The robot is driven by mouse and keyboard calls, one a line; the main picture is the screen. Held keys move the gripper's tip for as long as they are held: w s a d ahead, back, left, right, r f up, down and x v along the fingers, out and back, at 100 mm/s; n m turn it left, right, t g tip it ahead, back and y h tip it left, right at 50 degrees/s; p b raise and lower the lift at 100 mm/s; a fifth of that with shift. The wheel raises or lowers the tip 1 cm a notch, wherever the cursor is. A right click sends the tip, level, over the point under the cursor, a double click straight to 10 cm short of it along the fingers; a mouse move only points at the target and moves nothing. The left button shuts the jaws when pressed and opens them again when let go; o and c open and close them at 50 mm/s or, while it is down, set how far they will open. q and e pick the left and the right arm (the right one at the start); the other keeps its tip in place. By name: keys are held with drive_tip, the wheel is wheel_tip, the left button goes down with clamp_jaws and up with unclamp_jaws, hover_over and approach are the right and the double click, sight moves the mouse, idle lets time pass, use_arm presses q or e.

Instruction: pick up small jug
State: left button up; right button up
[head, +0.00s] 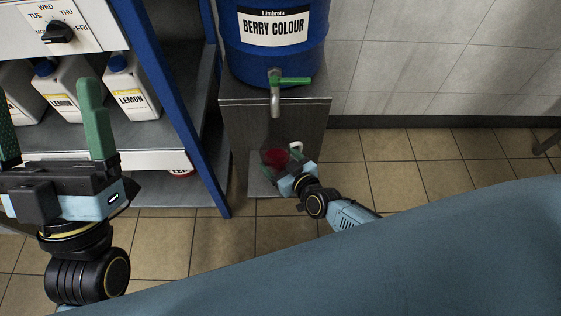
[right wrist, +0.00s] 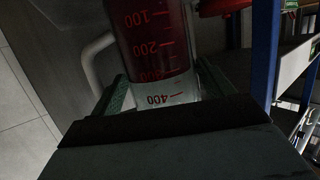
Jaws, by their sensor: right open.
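The small jug (head: 274,156) is clear with a white handle and holds red liquid. It stands low in front of the grey stand, below the tap. In the right wrist view the jug (right wrist: 158,45) shows its red scale marks close up. My right gripper (head: 282,166) is open, with a green finger on either side of the jug. I cannot tell whether the fingers touch it. My left gripper (head: 52,135) is open and empty in front of the shelves at the left.
A blue drum (head: 275,60) labelled BERRY COLOUR sits on the grey stand (head: 240,130). Its tap (head: 275,98) has a green lever. Blue-framed shelves (head: 185,80) with LEMON bottles (head: 130,88) stand at the left.

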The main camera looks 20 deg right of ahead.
drive_tip(key=shift+w+a+f, duration=0.15)
drive_tip(key=shift+w+f, duration=0.05)
drive_tip(key=shift+w, duration=0.4)
drive_tip(key=c, duration=1.1)
drive_tip(key=shift+r, duration=0.1)
